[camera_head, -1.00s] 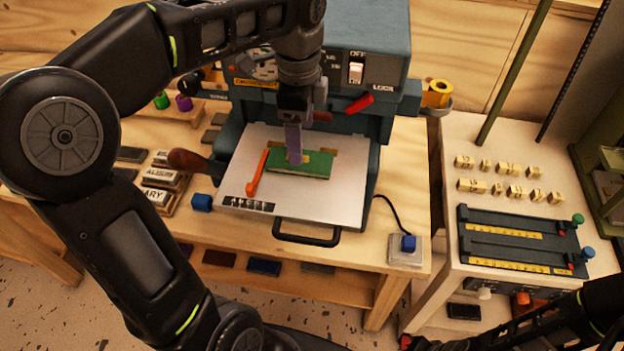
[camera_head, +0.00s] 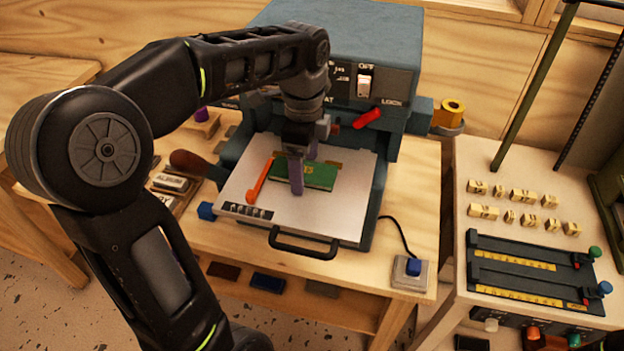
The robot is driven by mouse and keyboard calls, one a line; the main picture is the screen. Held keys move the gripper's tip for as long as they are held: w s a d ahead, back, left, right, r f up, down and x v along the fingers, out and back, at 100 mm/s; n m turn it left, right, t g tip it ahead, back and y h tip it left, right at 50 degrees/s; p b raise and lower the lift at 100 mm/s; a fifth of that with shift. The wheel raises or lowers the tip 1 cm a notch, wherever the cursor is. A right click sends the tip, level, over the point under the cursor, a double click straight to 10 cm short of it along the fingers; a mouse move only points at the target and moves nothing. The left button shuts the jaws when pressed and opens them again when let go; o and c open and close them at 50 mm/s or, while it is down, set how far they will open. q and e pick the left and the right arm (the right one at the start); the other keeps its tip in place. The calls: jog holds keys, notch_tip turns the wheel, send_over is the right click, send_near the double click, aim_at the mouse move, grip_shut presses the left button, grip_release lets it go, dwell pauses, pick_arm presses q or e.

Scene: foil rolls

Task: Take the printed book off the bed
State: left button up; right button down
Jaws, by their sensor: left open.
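The green book (camera_head: 318,177) lies flat on the light grey bed (camera_head: 330,216) of the blue-grey press, with gold print on its cover. My left gripper (camera_head: 297,176) points down over the left part of the book. It is open, and its purple-grey fingers hide part of the cover. One finger stands at the book's front edge; I cannot tell whether it touches. My right gripper is not in view.
An orange-red bar (camera_head: 261,181) lies on the bed left of the book. The bed has a dark front handle (camera_head: 303,246). The press body (camera_head: 335,45) rises behind. A side table (camera_head: 500,235) with letter blocks stands at the right.

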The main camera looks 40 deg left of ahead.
pick_arm(q)
jog(key=shift+s+a+r, duration=0.1)
jog(key=shift+s+a, duration=0.05)
jog(key=shift+a, duration=0.05)
jog(key=shift+d, duration=0.1)
jog(key=shift+c, duration=0.2)
jog(key=c, duration=1.5)
jog(key=shift+o, duration=0.2)
jog(key=shift+r, duration=0.1)
